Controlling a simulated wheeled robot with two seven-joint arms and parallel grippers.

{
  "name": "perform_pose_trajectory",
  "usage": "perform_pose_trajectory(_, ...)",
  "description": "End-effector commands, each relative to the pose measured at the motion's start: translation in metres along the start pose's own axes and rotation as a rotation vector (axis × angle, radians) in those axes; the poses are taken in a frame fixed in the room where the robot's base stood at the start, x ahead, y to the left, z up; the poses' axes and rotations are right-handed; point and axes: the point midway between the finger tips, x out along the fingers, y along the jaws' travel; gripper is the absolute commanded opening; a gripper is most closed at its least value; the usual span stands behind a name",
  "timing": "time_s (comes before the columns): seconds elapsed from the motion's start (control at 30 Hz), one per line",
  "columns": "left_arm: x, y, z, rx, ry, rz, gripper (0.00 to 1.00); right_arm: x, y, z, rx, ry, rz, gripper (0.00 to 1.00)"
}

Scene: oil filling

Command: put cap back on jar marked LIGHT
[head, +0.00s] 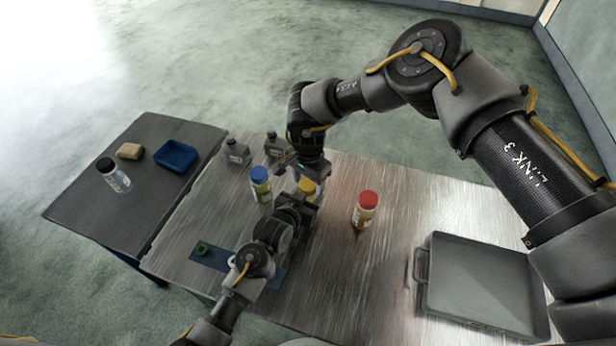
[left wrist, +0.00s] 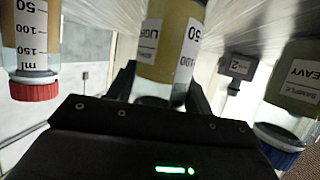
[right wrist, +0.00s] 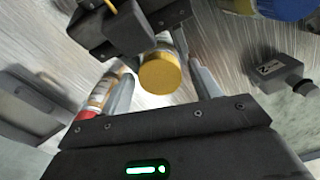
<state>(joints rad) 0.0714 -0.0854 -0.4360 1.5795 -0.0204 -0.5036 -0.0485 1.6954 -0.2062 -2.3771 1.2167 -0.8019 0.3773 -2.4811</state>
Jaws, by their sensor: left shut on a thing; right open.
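The jar marked LIGHT (left wrist: 168,45) stands upright on the metal table between the fingers of my left gripper (left wrist: 160,92), which is shut on its body. The yellow cap (right wrist: 163,72) sits at the top of this jar; in the head view it (head: 307,185) is partly hidden by my grippers. Whether it is screwed tight I cannot tell. My right gripper (right wrist: 165,85) is open above the jar, pointing down, with its fingers on either side of the cap and apart from it. My left gripper also shows low beside the jar in the head view (head: 302,202).
A blue-capped jar (head: 261,184) stands left of the grippers, a red-capped jar (head: 365,209) right. Two grey bottles (head: 237,152) stand behind. A blue mat (head: 212,258) with a green ring lies in front, partly under my left arm. A grey tray (head: 480,290) is at right.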

Motion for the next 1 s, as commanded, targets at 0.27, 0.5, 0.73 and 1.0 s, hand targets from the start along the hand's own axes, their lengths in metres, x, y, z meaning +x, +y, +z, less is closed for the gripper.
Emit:
perform_pose_trajectory(0.27,0.0000,0.0000,-0.0002,0.000,0.000,0.000,0.00,-0.0001,0.0000,0.0000,0.000,0.000,0.000,0.55)
perform_pose_trajectory(0.5,0.0000,0.0000,-0.0001,0.000,0.000,0.000,0.00,-0.0002,0.0000,-0.0001,0.000,0.000,0.000,0.23)
perform_pose_trajectory(0.73,0.0000,0.0000,-0.0001,0.000,0.000,0.000,0.00,0.0004,-0.0001,0.0004,0.123,-0.003,-0.001,0.15)
perform_pose_trajectory(1.0,0.0000,0.0001,-0.0002,0.000,0.000,0.000,0.00,0.0003,0.0000,0.0001,0.544,-0.001,0.000,0.15)
